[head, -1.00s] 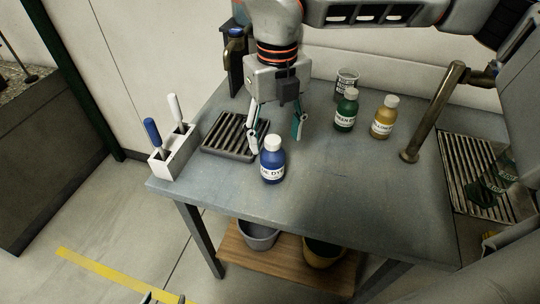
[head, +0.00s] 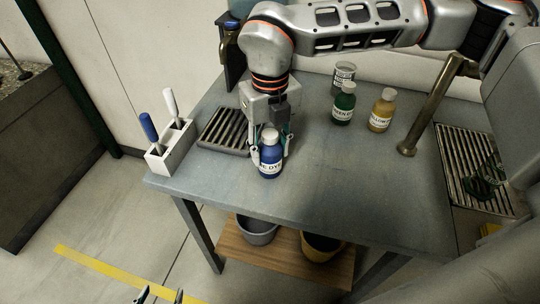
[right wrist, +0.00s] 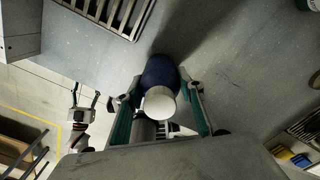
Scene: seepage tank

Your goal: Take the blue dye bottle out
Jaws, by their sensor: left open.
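The blue dye bottle (head: 270,160), with a white cap and white label, stands upright on the grey table near its front left. In the right wrist view the bottle (right wrist: 160,72) shows from above, cap nearest the camera. My right gripper (head: 270,156) is low behind it, with one open finger on each side. Its fingers (right wrist: 165,88) look spread wider than the bottle; contact is unclear. My left gripper (head: 160,296) is open and empty at the bottom edge of the head view, away from the table; it also shows in the right wrist view (right wrist: 84,100).
A slotted drain tray (head: 222,131) lies just behind left of the bottle. A white holder (head: 170,152) with two handled tools stands at the left edge. A green bottle (head: 343,107), a yellow bottle (head: 381,113) and a metal post (head: 428,112) stand to the right. The front middle is clear.

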